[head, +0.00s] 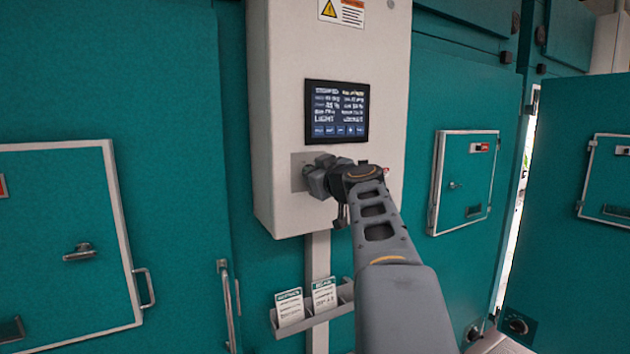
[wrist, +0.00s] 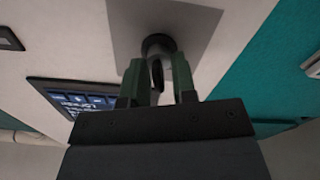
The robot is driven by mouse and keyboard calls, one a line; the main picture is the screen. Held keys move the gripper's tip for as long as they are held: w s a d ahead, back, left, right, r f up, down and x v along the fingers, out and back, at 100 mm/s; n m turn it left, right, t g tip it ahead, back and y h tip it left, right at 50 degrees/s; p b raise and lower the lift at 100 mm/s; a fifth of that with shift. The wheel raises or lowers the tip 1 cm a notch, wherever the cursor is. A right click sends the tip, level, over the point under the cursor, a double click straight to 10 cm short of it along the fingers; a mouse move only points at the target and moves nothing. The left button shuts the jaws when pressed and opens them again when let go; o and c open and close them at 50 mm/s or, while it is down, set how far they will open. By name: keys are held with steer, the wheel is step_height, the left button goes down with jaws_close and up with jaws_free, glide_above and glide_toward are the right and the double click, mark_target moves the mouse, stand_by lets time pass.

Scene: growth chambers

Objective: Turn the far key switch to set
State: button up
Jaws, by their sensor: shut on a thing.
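My gripper (head: 318,178) is at the lower left of the white control box (head: 280,80) in the head view, just below its display. In the wrist view my gripper (wrist: 158,82) has its two green fingers on either side of the dark key switch (wrist: 157,45), shut on its key. The switch sits on a grey plate (wrist: 190,22), which also shows in the head view (head: 298,165). My gripper hides the switch in the head view. I cannot read the switch's position or its labels.
The lit display (head: 337,110) is above my gripper. A rack (head: 318,318) with two cards hangs below the box. Teal chamber doors with white-framed hatches (head: 465,180) flank it. A door at the right stands ajar (head: 570,210).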

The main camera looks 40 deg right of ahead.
steer(key=m+b, duration=0.1)
steer(key=m, duration=0.1)
steer(key=m+b, duration=0.1)
steer(key=m, duration=0.1)
steer(key=shift+d+f+m+b, duration=0.2)
steer(key=shift+m+b, duration=0.1)
steer(key=shift+b, duration=0.1)
steer(key=shift+r+m+b, duration=0.1)
steer(key=shift+m+b, duration=0.6)
steer(key=shift+m, duration=1.8)
steer(key=o, duration=0.6)
steer(key=shift+s, duration=0.1)
steer(key=shift+s+a+b, duration=0.3)
steer(key=shift+s+b, duration=0.55)
steer(key=shift+s, duration=1.4)
steer(key=shift+s+a+b, duration=0.3)
steer(key=shift+s+b, duration=0.55)
steer(key=shift+s, duration=1.4)
steer(key=shift+s+a+b, duration=0.3)
steer(key=shift+s+b, duration=0.55)
steer(key=shift+s, duration=1.4)
steer(key=shift+m, duration=0.3)
